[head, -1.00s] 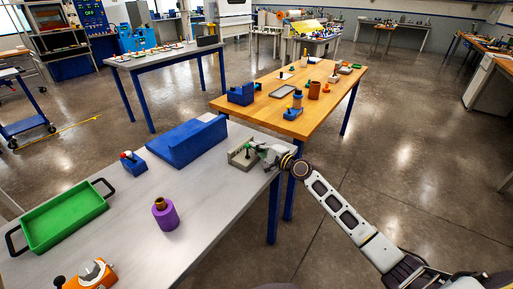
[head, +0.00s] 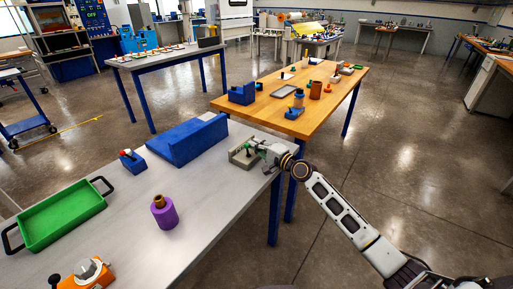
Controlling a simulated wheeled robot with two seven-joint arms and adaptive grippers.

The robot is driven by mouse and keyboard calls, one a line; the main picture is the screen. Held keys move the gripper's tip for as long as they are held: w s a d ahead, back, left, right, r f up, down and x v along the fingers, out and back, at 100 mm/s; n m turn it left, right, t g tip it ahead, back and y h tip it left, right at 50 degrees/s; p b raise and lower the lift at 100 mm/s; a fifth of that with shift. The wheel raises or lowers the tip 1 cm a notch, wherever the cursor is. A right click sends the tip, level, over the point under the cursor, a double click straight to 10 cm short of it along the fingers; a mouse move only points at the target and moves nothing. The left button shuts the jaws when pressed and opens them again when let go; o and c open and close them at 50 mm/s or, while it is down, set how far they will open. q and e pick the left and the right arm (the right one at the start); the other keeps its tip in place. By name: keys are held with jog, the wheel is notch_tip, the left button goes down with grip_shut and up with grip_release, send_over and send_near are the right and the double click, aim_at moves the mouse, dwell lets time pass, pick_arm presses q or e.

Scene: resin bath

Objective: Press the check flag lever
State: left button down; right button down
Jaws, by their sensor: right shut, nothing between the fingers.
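A small grey fixture (head: 241,158) stands at the far right corner of the grey table. A small green part, which looks like its lever, shows at its top, close to my fingertips. My right gripper (head: 254,147) is shut and empty, and its tips are over the fixture's right side. I cannot tell whether they touch the green part. The fingers hide some of the fixture. My left gripper is not in view.
On the grey table (head: 120,216) are a long blue block (head: 187,140), a small blue part with a red top (head: 132,162), a green tray (head: 62,217), a purple cylinder (head: 165,212) and an orange clamp (head: 86,277). A wooden table (head: 268,110) stands beyond.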

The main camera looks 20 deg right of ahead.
jog(key=shift+s+a+n+b, duration=0.35)
jog(key=shift+n+b, duration=0.35)
jog(key=shift+n, duration=0.2)
jog(key=shift+a+r+n, duration=0.15)
jog(key=shift+n, duration=0.25)
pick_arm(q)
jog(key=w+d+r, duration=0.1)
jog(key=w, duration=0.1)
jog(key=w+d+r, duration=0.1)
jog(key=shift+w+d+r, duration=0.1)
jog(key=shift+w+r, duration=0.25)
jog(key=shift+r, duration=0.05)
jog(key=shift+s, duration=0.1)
pick_arm(e)
jog(key=shift+s, duration=0.1)
